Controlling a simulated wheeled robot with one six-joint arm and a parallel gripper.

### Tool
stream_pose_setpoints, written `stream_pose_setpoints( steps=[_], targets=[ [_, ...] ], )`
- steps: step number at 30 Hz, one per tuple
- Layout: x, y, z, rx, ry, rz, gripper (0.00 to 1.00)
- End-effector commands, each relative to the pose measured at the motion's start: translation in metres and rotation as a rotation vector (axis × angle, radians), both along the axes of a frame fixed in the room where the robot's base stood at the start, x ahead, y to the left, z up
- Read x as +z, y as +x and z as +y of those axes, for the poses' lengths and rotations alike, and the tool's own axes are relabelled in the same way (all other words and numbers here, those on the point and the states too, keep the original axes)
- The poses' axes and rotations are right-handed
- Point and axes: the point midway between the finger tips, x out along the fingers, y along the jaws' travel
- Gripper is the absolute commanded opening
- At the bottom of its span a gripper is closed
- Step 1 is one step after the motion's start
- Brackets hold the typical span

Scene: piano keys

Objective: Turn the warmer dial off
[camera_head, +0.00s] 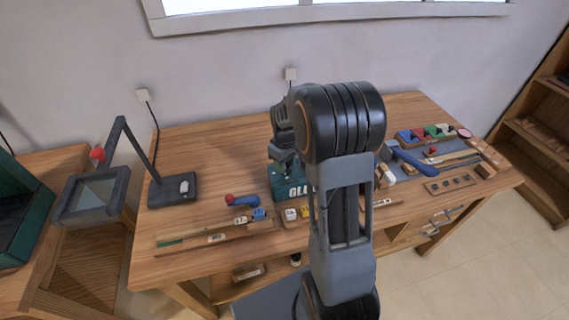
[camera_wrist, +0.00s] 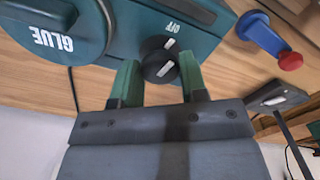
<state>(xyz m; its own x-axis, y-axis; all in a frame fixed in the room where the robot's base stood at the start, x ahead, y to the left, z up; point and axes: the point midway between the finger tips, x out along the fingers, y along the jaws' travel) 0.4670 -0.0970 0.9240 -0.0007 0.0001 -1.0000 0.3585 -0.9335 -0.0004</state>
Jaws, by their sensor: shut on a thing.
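A blue-handled tool with a red ball (camera_head: 242,200) lies left of the warmer. A black desk lamp (camera_head: 172,190) stands further left. A blue hammer-like tool (camera_head: 408,160) and several small parts crowd the right.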

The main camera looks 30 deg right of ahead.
Motion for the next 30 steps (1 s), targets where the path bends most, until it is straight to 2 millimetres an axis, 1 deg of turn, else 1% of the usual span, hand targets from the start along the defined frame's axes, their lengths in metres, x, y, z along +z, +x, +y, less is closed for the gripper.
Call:
stream_pose_setpoints(
  steps=[6, 12, 18, 30],
  targets=[
    [0.0006, 0.0009, 0.0, 0.125, -0.001, -0.004, 0.16],
    [0.0007, 0.0009, 0.0, 0.197, -0.001, -0.004, 0.16],
    [0.0009, 0.0009, 0.0, 0.229, -0.001, -0.004, 0.16],
    [0.001, 0.001, -0.0001, 0.236, -0.002, -0.004, 0.16]
  ],
)
